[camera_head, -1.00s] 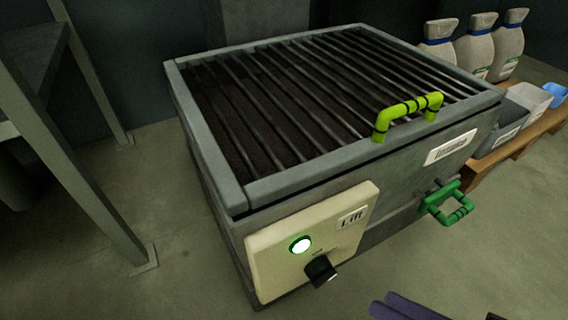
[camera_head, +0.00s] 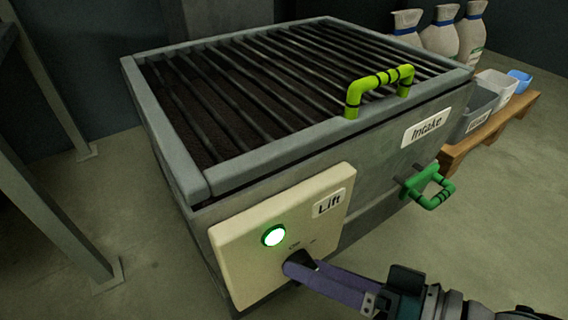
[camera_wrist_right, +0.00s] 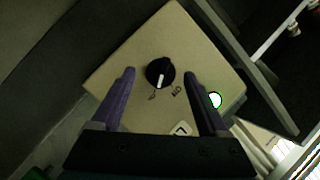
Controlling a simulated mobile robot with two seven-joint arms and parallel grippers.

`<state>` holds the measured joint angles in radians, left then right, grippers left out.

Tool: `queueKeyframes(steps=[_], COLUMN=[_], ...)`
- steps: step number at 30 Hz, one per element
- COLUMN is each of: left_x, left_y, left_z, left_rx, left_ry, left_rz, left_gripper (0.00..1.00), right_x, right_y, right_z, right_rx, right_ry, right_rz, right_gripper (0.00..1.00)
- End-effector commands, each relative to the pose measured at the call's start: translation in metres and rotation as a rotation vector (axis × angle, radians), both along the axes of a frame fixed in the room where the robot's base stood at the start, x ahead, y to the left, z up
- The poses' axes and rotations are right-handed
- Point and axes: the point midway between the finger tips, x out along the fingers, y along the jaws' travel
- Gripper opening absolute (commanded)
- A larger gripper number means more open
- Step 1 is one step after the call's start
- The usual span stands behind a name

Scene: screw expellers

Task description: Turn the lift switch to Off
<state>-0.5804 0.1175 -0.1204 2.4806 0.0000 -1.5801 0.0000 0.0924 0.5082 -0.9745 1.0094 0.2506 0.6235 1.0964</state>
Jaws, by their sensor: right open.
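The lift switch is a black rotary knob (camera_wrist_right: 160,72) with a white pointer mark, on a cream panel (camera_head: 235,250) labelled "Lift". In the head view the knob (camera_head: 303,262) is partly hidden by my right gripper (camera_head: 290,268). A round green lamp (camera_head: 274,236) glows on the panel, up and left of the knob; it also shows in the right wrist view (camera_wrist_right: 214,100). In the right wrist view my right gripper's purple fingers (camera_wrist_right: 158,76) are open, one on each side of the knob, with gaps between. The small markings by the knob are hard to read. My left gripper is not in view.
The panel is on the front of a grey intake box with a barred top (camera_head: 300,85). A yellow-green handle (camera_head: 378,82) stands on its rim and a green handle (camera_head: 428,187) juts from its front. Sacks (camera_head: 440,38) and bins stand on a wooden pallet (camera_head: 500,125) at right.

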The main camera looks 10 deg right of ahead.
Motion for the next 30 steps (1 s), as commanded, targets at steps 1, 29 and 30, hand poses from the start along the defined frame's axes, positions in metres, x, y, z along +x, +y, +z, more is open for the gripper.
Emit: queueKeyframes(steps=[1, 29, 30], left_x=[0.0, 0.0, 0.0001], left_y=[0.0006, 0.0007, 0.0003], left_z=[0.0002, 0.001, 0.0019], left_rx=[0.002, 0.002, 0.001], left_ry=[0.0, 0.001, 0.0], left_rz=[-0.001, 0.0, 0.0], left_gripper=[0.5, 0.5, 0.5], right_x=[-0.0001, -0.0004, -0.0005], right_y=[0.0002, 0.0003, 0.0004], right_z=[0.0004, 0.0013, 0.0016], right_rx=[0.001, -0.002, -0.006], right_ry=[0.0, -0.004, -0.005], right_rz=[0.001, 0.001, 0.001], right_gripper=[0.77, 0.0, 0.0])
